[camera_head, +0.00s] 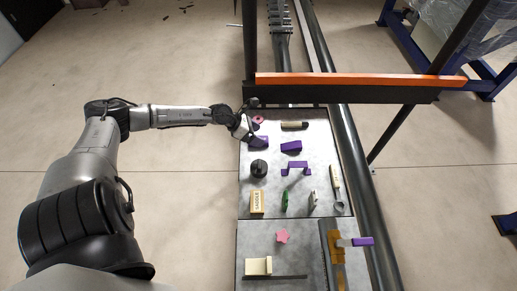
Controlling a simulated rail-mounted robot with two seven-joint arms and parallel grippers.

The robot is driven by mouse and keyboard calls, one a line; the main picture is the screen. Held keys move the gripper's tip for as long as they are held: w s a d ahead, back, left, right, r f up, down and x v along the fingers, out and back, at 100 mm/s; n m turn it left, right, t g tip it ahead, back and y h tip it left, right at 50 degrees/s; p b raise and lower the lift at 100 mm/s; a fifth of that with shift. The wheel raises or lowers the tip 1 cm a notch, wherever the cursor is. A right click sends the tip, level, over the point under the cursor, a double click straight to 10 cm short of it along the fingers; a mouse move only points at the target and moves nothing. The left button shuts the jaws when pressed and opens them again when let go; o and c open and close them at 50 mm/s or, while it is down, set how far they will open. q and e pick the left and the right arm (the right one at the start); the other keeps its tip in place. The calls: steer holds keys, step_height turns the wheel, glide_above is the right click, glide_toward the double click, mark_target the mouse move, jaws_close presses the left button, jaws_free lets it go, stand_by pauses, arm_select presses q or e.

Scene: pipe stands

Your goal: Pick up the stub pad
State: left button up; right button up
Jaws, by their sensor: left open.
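No piece carries a readable "stub pad" label, so I cannot tell for sure which one it is. My left gripper (252,136) reaches in from the left, low over the table's left edge. It is open, and its fingertips are small and partly merge with the first purple block. My right gripper is not in view.
An orange-topped beam (360,79) crosses above the far end.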

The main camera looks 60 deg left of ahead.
arm_select(q)
steer(key=s+a+m+g+y+b, duration=0.2)
steer(key=a+m+g, duration=0.1)
steer(key=a, duration=0.6)
steer(key=x, duration=0.8)
steer(key=shift+s+a+f, duration=0.2)
steer(key=shift+a+f, duration=0.05)
steer(key=shift+f, duration=0.15)
steer(key=shift+x, duration=2.3)
steer(key=shift+w+d+f, duration=0.25)
steer(key=shift+w+f, duration=0.05)
steer(key=shift+w, duration=0.05)
steer(key=c, duration=1)
steer(key=shift+r, duration=0.1)
